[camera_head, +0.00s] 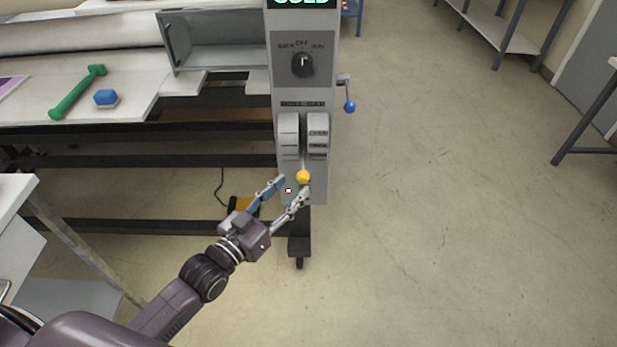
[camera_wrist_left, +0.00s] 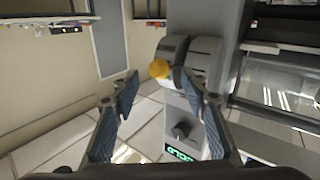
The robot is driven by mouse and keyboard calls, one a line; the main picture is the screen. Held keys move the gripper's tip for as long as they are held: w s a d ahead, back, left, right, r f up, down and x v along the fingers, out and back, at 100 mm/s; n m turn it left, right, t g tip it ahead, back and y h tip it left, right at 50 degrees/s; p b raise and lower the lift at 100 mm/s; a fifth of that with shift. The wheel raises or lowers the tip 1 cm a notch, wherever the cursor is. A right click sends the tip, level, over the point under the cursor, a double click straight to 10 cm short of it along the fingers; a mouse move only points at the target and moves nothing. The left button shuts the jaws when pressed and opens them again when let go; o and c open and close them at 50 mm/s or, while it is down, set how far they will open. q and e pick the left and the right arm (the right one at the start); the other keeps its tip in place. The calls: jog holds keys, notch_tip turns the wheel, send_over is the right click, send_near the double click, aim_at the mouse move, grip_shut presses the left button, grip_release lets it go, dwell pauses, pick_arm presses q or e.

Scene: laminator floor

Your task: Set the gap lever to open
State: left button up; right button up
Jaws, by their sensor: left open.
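A lever with a yellow ball knob (camera_head: 303,177) sits low on the front of the grey control column (camera_head: 322,190). It is likely the gap lever. In the left wrist view the yellow ball (camera_wrist_left: 159,68) shows between and beyond the open fingers (camera_wrist_left: 160,88). I cannot tell whether they touch it. My right gripper is not in view.
A black dial (camera_head: 302,65) is higher on the column, under a green display (camera_head: 303,3). A blue ball lever (camera_head: 349,106) sticks out on the right side.

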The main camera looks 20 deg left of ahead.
aim_at(299, 181)
pick_arm(q)
jog(key=x, duration=0.6)
jog(key=shift+p, duration=0.3)
jog(key=shift+s, duration=0.1)
jog(key=shift+c, duration=0.3)
jog(key=shift+d, duration=0.1)
grip_shut()
